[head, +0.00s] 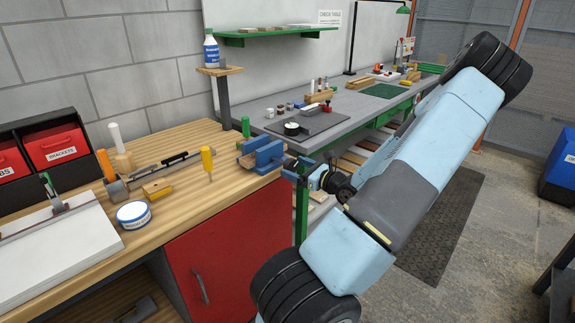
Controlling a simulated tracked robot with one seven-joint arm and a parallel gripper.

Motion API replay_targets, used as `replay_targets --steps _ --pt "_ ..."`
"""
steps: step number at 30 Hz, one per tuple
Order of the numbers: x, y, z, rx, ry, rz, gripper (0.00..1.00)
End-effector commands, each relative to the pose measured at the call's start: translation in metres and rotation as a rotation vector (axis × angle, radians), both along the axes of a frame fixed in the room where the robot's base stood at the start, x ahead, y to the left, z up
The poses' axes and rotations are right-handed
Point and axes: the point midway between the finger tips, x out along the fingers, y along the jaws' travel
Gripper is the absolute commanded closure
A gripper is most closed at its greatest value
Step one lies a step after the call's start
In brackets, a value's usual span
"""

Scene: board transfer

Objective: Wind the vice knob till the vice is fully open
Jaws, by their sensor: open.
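The blue vice (268,154) is fixed at the right end of the wooden workbench in the head view. Its jaws look close together, but the exact gap is too small to tell. My gripper (294,167) is open at the vice's right side, with its blue fingers pointing left towards the vice. The vice knob is not clearly seen; it lies at or behind my fingers. I cannot tell whether the fingers touch it.
A grey bench (335,125) stands behind. A red cabinet (225,250) is below the vice.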

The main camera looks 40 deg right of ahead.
Motion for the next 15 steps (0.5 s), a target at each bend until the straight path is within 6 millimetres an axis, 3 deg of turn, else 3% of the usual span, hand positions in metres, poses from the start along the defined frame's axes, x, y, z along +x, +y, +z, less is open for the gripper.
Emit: replay_targets --steps 6,15 --pt "0.029 0.005 0.0 0.0 0.0 0.001 0.12" --pt "0.043 0.008 0.0 0.0 0.0 0.0 0.12"
